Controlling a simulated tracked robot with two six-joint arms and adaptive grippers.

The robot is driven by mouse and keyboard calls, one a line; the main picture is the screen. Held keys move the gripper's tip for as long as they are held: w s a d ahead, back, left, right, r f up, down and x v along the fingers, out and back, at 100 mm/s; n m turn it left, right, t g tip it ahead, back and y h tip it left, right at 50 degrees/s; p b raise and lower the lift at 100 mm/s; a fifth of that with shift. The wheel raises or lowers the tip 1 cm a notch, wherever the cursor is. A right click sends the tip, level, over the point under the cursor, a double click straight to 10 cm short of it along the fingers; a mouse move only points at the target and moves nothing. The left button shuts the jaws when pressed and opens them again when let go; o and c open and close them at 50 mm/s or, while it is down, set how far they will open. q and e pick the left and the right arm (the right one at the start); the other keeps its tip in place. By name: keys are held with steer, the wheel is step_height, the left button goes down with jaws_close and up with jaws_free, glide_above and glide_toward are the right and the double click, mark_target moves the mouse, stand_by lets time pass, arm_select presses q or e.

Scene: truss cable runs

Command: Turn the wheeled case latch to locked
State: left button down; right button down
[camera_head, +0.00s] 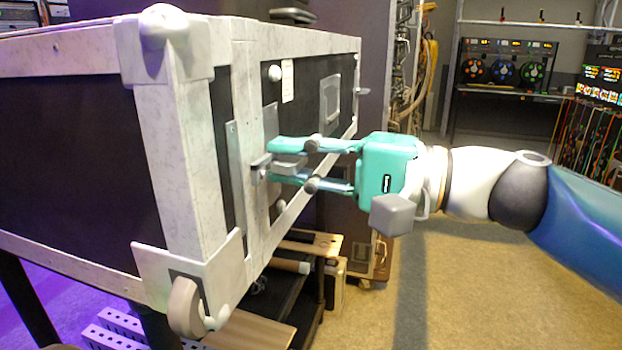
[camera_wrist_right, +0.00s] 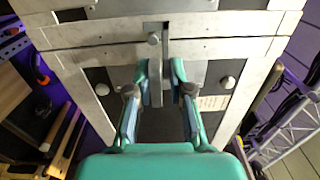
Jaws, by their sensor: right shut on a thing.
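The wheeled case (camera_head: 186,150) is black with worn silver edging and fills the left of the head view. Its grey metal latch (camera_head: 290,160) sits on the side facing my right arm. In the right wrist view the latch (camera_wrist_right: 155,85) shows as a slim upright bar between the fingers. My right gripper (camera_head: 274,163), teal, reaches in from the right and is shut on the latch, with one finger above and one below it. The fingers partly hide the latch in the head view. My left gripper is not in view.
Below the case is a dark shelf with wooden pieces (camera_head: 310,242). A rack with coloured reels (camera_head: 503,70) stands at the back right. The floor (camera_head: 455,285) under my right arm is clear.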

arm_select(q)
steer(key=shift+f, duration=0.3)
arm_select(e)
steer(key=shift+a+f+n, duration=0.3)
steer(key=shift+f, duration=0.3)
steer(key=c, duration=1.2)
jaws_free()
steer(key=shift+a, duration=0.1)
steer(key=shift+r, duration=0.1)
steer(key=shift+r, duration=0.15)
steer(key=shift+d, duration=0.2)
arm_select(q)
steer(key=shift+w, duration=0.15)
arm_select(e)
steer(key=v, duration=1.2)
steer(key=shift+r, duration=0.1)
